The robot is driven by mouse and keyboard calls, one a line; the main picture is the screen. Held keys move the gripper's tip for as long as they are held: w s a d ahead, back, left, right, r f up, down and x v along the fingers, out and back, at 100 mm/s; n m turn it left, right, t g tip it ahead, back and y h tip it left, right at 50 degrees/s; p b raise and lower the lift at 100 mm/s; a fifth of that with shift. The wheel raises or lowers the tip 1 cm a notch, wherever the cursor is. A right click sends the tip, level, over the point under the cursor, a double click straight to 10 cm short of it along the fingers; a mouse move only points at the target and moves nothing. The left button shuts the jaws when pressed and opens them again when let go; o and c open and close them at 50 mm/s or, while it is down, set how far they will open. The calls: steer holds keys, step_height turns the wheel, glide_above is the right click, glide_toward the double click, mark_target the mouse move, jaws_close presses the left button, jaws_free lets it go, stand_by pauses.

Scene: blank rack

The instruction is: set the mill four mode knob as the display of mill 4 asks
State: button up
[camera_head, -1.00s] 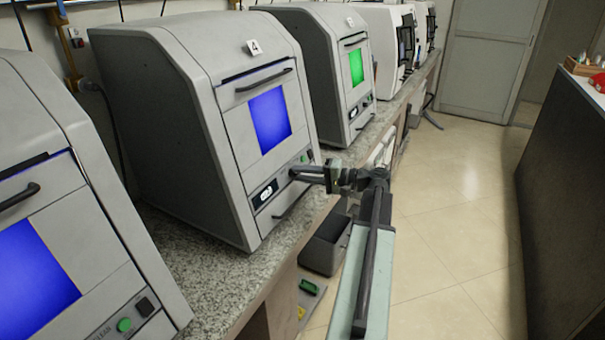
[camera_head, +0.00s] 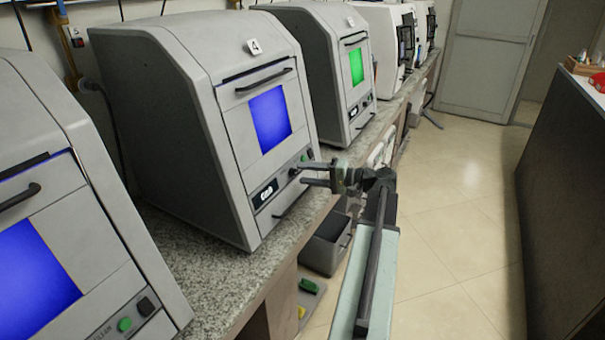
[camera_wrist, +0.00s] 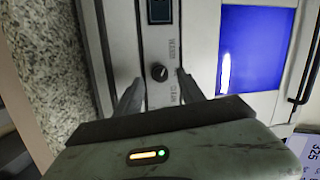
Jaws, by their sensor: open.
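Mill 4 (camera_head: 180,120) is the grey machine with a "4" tag and a blue window. Its small dark display (camera_head: 265,193) shows bright characters too small to read surely; an edge of a display also shows in the wrist view (camera_wrist: 160,11). My gripper (camera_head: 302,174) is open at the front panel. In the wrist view its fingers (camera_wrist: 158,82) stand apart on both sides just below the knob, with visible gaps and nothing held.
A green-windowed mill (camera_head: 325,70) stands beyond, and another blue-windowed mill (camera_head: 70,220) stands nearer. The granite counter (camera_head: 225,285) runs under them. A grey bin (camera_head: 327,243) is below the counter edge. The tiled floor (camera_head: 450,230) at right is clear up to a dark cabinet (camera_head: 560,210).

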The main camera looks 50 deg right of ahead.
steer(key=v, duration=0.6)
steer(key=shift+s, duration=0.1)
